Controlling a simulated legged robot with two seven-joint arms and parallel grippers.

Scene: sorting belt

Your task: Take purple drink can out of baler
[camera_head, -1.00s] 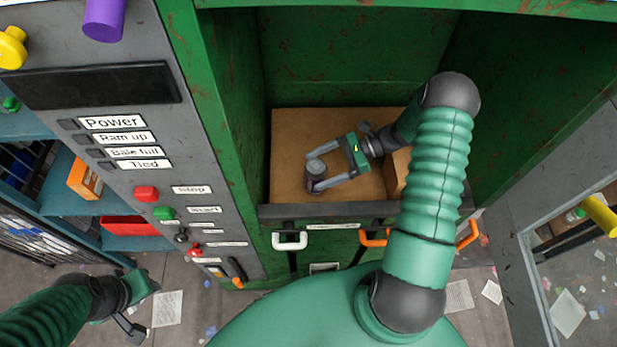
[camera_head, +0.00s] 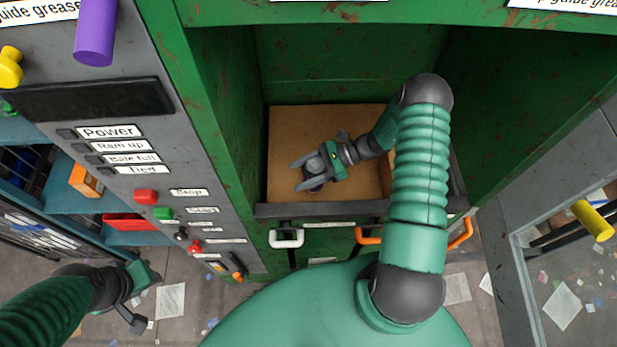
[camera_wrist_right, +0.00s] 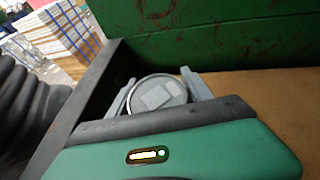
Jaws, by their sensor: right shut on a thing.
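The drink can (camera_head: 314,168) stands inside the green baler (camera_head: 225,110), on the brown cardboard layer (camera_head: 290,125). From the head I see its grey round top and a little dark purple side. My right gripper (camera_head: 309,174) is shut on the can, one finger on each side. In the right wrist view the can's silver top (camera_wrist_right: 158,92) shows between the two grey fingers (camera_wrist_right: 160,95); the rest is hidden by the gripper body. My left gripper (camera_head: 142,300) hangs low at the left, outside the baler, with its fingers spread apart and empty.
The baler's front sill (camera_head: 330,208) has a white handle (camera_head: 287,238) and orange handles (camera_head: 370,235). The grey control panel (camera_head: 150,190) stands at the left. An open grey door (camera_head: 500,260) with a yellow handle (camera_head: 592,221) is at the right.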

